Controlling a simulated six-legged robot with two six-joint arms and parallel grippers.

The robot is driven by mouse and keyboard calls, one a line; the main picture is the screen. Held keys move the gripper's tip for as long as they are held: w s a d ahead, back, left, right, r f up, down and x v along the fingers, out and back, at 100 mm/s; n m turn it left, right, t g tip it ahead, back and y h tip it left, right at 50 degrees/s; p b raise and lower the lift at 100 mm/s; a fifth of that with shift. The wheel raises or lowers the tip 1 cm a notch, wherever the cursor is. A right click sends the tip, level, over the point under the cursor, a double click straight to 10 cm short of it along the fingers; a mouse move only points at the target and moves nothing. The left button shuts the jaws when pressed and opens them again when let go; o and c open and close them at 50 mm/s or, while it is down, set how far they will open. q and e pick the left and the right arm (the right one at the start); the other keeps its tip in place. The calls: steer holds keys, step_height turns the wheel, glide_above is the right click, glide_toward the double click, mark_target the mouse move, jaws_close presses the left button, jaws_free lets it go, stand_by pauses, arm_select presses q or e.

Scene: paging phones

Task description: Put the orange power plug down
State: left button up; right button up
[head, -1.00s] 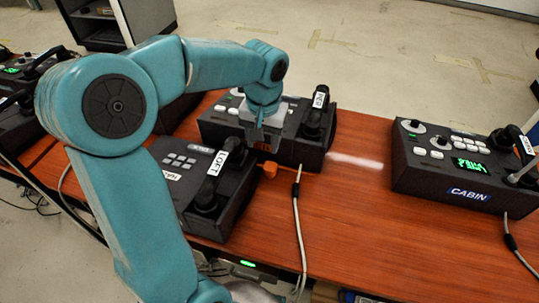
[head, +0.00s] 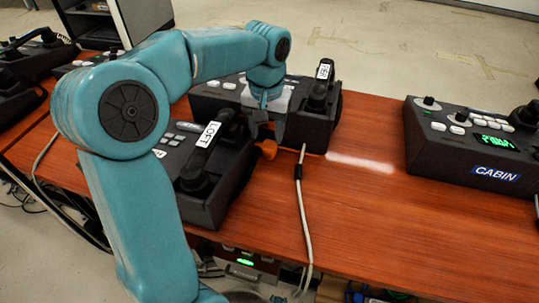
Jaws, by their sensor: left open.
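An orange piece that looks like the power plug (head: 268,149) shows low at the table, in the gap between the LOFT phone and the phone behind it. My left gripper (head: 266,130) is just above and behind it, fingers pointing down and open. The fingers hide part of that gap, so I cannot tell whether they touch the plug. My right gripper is not in view.
The LOFT phone (head: 214,178) is in front of the gripper, and another phone (head: 312,122) is behind it. A grey cable (head: 301,200) hangs over the table's front edge. The CABIN phone (head: 465,145) stands at right, with bare wooden table (head: 365,190) between.

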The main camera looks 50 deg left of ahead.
mark_target(268, 148)
arm_select(q)
step_height(268, 148, down, 6)
steer(key=shift+w+d+f+b, duration=0.1)
steer(key=shift+d+f+b, duration=0.1)
steer(key=shift+b, duration=0.7)
steer(key=c, duration=0.8)
step_height(268, 148, up, 20)
steer(key=p, duration=0.6)
steer(key=shift+r, duration=0.15)
steer(key=shift+c, duration=0.2)
